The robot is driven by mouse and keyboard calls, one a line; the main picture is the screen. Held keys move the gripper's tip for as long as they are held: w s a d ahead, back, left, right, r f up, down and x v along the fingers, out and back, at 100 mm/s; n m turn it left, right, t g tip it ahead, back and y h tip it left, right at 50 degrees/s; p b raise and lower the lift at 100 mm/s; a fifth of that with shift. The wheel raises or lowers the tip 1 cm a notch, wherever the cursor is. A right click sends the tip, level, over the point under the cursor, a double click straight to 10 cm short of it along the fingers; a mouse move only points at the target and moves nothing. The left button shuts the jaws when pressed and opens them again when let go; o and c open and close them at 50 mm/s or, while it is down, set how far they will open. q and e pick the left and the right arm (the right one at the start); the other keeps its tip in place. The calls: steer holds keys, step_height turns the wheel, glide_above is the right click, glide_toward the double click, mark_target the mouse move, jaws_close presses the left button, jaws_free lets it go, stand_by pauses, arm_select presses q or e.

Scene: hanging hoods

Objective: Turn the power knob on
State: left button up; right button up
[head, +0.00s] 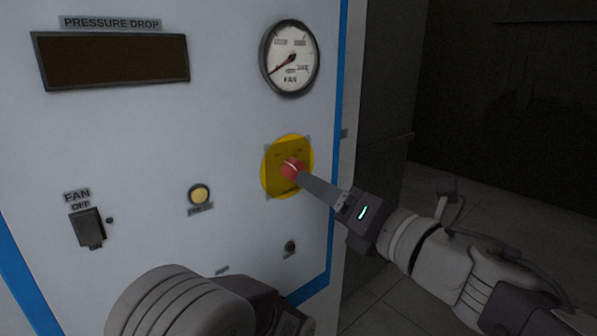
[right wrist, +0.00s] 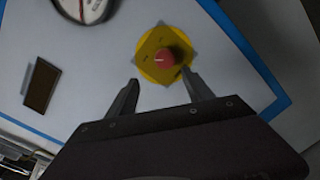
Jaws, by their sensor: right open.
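The red power knob (head: 291,167) sits on a yellow round plate (head: 273,180) on the front of a white panel. My right gripper (head: 303,177) reaches in from the right, its fingertips close to the knob. In the right wrist view the knob (right wrist: 168,58) lies just beyond the two spread fingers of my right gripper (right wrist: 160,80), nearer the right finger. The gripper is open with nothing between its fingers. Whether a finger touches the knob, I cannot tell. My left arm shows at the bottom of the head view; its fingers are not visible.
The panel (head: 150,130) carries a round gauge (head: 290,57), a dark display (head: 112,60), a fan switch (head: 87,228), a yellow button (head: 199,194) and a small dark red button (head: 290,248). A blue stripe edges the panel. Open floor (head: 500,190) lies to the right.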

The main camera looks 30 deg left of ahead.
mark_target(296, 171)
steer(key=x, duration=0.4)
steer(key=w+p+x, duration=0.1)
steer(key=x, duration=0.3)
steer(key=shift+w+f, duration=0.1)
steer(key=shift+w+a, duration=0.1)
steer(key=shift+a, duration=0.1)
steer(key=shift+w, duration=0.1)
arm_select(q)
steer(key=shift+w+d+r, duration=0.25)
steer(key=shift+w+r, duration=0.1)
steer(key=shift+r, duration=0.25)
arm_select(e)
steer(key=shift+d, duration=0.15)
jaws_close()
arm_select(q)
steer(key=shift+r+p, duration=0.1)
steer(key=shift+p, duration=0.2)
